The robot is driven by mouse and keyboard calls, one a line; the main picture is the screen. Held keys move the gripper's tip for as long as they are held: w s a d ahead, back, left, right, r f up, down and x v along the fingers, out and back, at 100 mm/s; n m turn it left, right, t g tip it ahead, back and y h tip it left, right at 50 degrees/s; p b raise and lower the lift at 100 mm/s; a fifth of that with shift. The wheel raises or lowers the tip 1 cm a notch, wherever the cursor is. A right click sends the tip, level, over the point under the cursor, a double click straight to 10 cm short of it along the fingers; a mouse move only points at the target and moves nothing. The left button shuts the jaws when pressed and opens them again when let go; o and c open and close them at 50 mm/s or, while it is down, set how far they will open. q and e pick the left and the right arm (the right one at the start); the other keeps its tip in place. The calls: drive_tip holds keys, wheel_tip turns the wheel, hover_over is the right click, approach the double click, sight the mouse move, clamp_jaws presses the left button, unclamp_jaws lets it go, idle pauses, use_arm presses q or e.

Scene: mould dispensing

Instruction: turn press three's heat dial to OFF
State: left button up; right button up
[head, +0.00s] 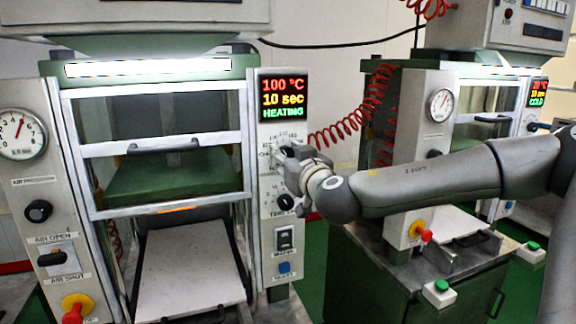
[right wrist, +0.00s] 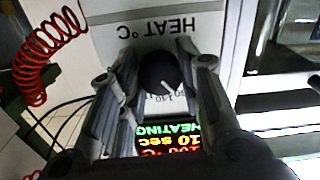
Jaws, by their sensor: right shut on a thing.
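The near press has a display (head: 283,98) reading 100 °C, 10 sec, HEATING. The pointer slants to the lower right there, and part of the scale is hidden. My right gripper (head: 284,157) is at the dial on the press's right panel, its fingers (right wrist: 165,75) shut on the knob from both sides. In the head view the gripper covers the dial. My left gripper is not in view.
Below the gripper are another black knob (head: 285,202), a rocker switch (head: 285,239) and a blue button (head: 284,268). A red coiled hose (head: 345,122) hangs to the right. A second press, its display (head: 538,93) reading COLD, stands behind my right arm.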

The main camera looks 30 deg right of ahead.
drive_tip(key=n+b, duration=0.7)
drive_tip(key=shift+b, duration=0.35)
drive_tip(key=shift+r+n+b, duration=0.1)
drive_tip(key=shift+n+b, duration=0.4)
drive_tip(key=shift+n, duration=1.4)
drive_tip(key=shift+r, duration=0.1)
drive_tip(key=o, duration=1)
drive_tip(key=shift+d, duration=0.1)
drive_tip(key=shift+o, duration=0.2)
